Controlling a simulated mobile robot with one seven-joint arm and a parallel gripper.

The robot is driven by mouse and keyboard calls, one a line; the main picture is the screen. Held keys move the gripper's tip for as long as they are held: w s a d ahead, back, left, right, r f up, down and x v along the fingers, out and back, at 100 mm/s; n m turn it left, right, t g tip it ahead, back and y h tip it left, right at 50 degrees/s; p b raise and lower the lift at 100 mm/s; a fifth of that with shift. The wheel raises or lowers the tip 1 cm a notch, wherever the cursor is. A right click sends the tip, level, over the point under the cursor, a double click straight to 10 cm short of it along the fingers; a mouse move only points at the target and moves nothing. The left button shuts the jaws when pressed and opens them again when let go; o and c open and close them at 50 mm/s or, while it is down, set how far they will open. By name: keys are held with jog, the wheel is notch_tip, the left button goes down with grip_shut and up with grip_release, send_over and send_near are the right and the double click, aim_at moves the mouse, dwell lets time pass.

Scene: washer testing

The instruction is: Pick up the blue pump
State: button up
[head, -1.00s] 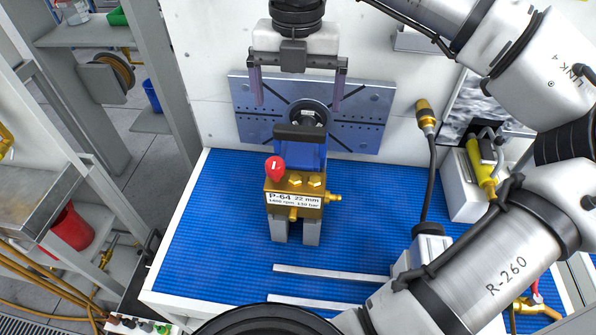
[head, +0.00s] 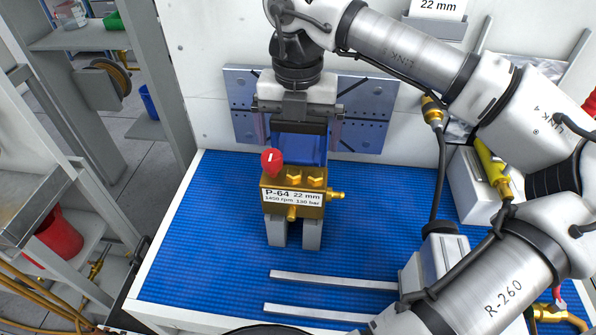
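The blue pump (head: 299,147) stands on grey supports on the blue ribbed mat. Its front is a brass block (head: 292,192) with a red knob (head: 271,159), a brass side fitting and a white label reading "P-64 22 mm". My gripper (head: 299,143) points down over the pump's rear blue part, with one finger at its left and one at its right. The fingers are spread apart. Whether they touch the pump cannot be told. The pump's dark top bar is partly hidden by the gripper.
A metal mounting plate (head: 370,112) stands on the back wall. Two metal rails (head: 335,283) lie on the mat (head: 200,240) in front. A grey box with a cable and a yellow cylinder (head: 494,168) are at the right. The mat left of the pump is clear.

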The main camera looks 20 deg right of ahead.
jog(key=c, duration=1.4)
jog(key=shift+w+r, duration=0.1)
jog(key=shift+r, duration=0.05)
jog(key=shift+r, duration=0.15)
